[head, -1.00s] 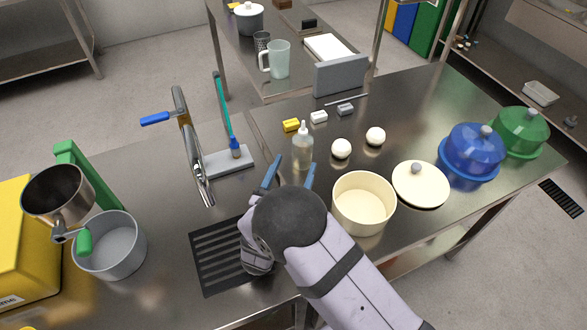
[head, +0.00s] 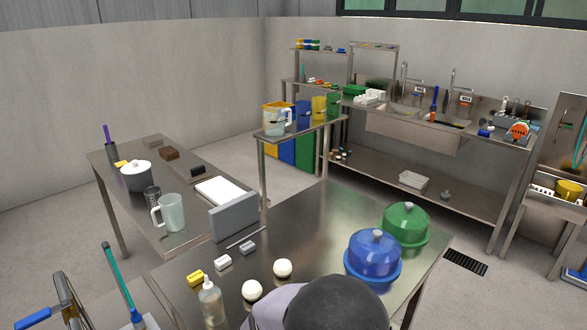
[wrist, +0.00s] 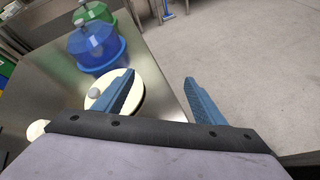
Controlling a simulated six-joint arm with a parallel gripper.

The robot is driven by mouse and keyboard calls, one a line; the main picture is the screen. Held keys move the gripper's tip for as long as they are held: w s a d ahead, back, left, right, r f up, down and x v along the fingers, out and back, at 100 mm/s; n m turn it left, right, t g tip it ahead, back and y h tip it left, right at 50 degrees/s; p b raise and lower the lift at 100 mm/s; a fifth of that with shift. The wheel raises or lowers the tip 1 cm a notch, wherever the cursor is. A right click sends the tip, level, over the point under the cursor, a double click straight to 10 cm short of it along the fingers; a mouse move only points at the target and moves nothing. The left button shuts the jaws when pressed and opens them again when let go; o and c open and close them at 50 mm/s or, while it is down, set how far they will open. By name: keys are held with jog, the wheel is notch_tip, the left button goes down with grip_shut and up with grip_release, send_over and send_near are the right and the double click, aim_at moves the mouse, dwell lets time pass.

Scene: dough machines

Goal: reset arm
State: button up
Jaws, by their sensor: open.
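My gripper (wrist: 160,98) shows in the wrist view with its two blue fingers spread wide and nothing between them. It is above the right side of the steel table (head: 318,215). The left finger overlaps the view of a cream lid with a grey knob (wrist: 94,93). In the head view my dark rounded arm link fills the bottom middle, and the fingers are out of sight there.
A blue dome (head: 373,255) and a green dome (head: 405,228) stand on the table's right side. A grey upright panel (head: 234,217) stands behind.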

jog(key=s+d+f+m+g+y, duration=0.1)
jog(key=s+d+m+g+y, duration=0.15)
jog(key=s+m, duration=0.3)
jog(key=s+d+f+m+g+y, duration=0.1)
jog(key=s+d+m+g, duration=0.3)
jog(key=s, duration=0.2)
jog(key=s+a+m+y, duration=0.1)
jog(key=m+y, duration=0.1)
jog(key=m, duration=0.1)
jog(key=s+a+m+y, duration=0.1)
jog(key=s+m+y, duration=0.1)
jog(key=m, duration=0.1)
jog(key=s+a+m+y, duration=0.1)
jog(key=m+y, duration=0.2)
jog(key=m, duration=0.1)
jog(key=shift+s+a+f, duration=0.15)
jog(key=shift+s+a, duration=0.05)
jog(key=shift+a, duration=0.1)
